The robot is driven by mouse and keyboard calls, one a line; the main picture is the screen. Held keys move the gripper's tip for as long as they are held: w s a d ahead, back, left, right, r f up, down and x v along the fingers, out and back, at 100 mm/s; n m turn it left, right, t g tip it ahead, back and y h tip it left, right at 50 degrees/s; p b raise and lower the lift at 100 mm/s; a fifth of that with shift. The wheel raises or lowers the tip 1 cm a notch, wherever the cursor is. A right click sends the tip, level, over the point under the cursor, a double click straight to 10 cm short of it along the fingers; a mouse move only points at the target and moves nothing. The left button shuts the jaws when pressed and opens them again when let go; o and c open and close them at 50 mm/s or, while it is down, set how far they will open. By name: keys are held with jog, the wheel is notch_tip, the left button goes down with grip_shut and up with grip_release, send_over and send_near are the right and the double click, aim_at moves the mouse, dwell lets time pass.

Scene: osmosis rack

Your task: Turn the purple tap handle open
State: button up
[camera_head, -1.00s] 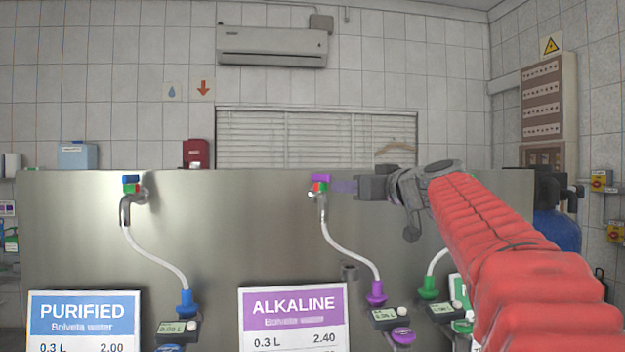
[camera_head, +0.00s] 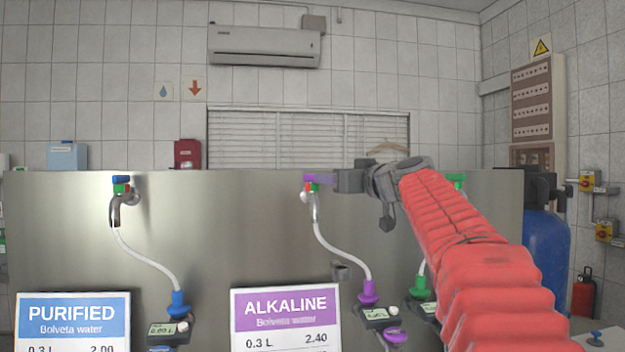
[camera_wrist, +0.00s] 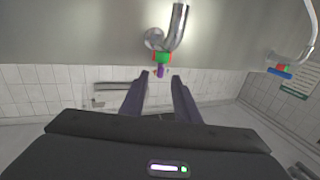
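The purple tap handle (camera_head: 312,178) tops a tap with green and red collars on the steel panel, above the ALKALINE sign (camera_head: 285,318). In the wrist view, the handle (camera_wrist: 160,71) shows end-on as a small purple piece below the green collar (camera_wrist: 162,57) and chrome spout (camera_wrist: 177,28). My gripper (camera_wrist: 161,77) is open, with one dark purple finger on each side of the handle and gaps visible. In the head view, my gripper (camera_head: 326,180) reaches the handle from the right, and its fingers partly overlap the handle.
A blue-handled tap (camera_head: 121,184) stands left on the steel panel (camera_head: 215,220). A green-handled tap (camera_head: 456,182) shows behind my arm on the right. A white hose (camera_head: 335,250) hangs from the alkaline tap to a purple fitting (camera_head: 368,290).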

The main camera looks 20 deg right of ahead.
aim_at(312, 177)
jog(key=shift+w+a, duration=0.3)
jog(key=shift+w, duration=1.25)
jog(key=shift+w+a, duration=0.25)
jog(key=shift+w, duration=1.35)
jog(key=shift+w+a, duration=0.3)
jog(key=shift+w, duration=1.25)
jog(key=shift+c, duration=0.5)
jog(key=c, duration=0.6)
